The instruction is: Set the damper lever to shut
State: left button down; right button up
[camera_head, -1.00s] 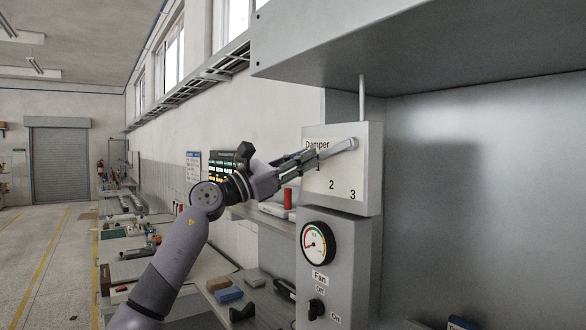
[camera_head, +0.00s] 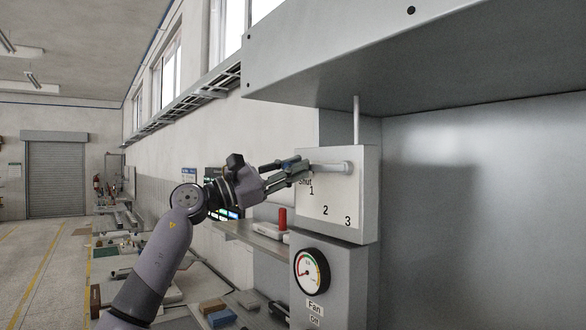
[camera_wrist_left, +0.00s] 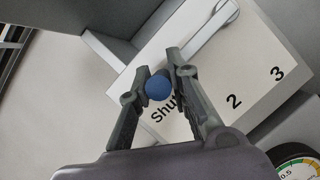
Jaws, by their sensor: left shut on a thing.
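The damper lever (camera_head: 332,168) is a pale grey bar on the white damper panel (camera_head: 335,195). Its pivot is at the right and it points left, nearly level, just above the word "Shut"; 1, 2 and 3 step down to the right. In the left wrist view the lever (camera_wrist_left: 205,37) ends in a round blue knob (camera_wrist_left: 158,88). My left gripper (camera_head: 302,168) is shut on this lever end, its fingers on both sides of the knob in the wrist view (camera_wrist_left: 160,76). The fingers hide the knob in the head view. My right gripper is out of view.
A grey hood (camera_head: 400,50) overhangs the panel. Below the panel are a round gauge (camera_head: 311,272) and a Fan label (camera_head: 314,307). A shelf with a red cylinder (camera_head: 283,218) is behind my left arm, above a cluttered bench.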

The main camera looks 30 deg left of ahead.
pick_arm(q)
jog(key=c, duration=1.7)
grip_release()
jog(key=shift+r, duration=0.15)
jog(key=shift+o, duration=1.1)
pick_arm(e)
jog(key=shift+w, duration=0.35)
pick_arm(q)
jog(key=v, duration=1.2)
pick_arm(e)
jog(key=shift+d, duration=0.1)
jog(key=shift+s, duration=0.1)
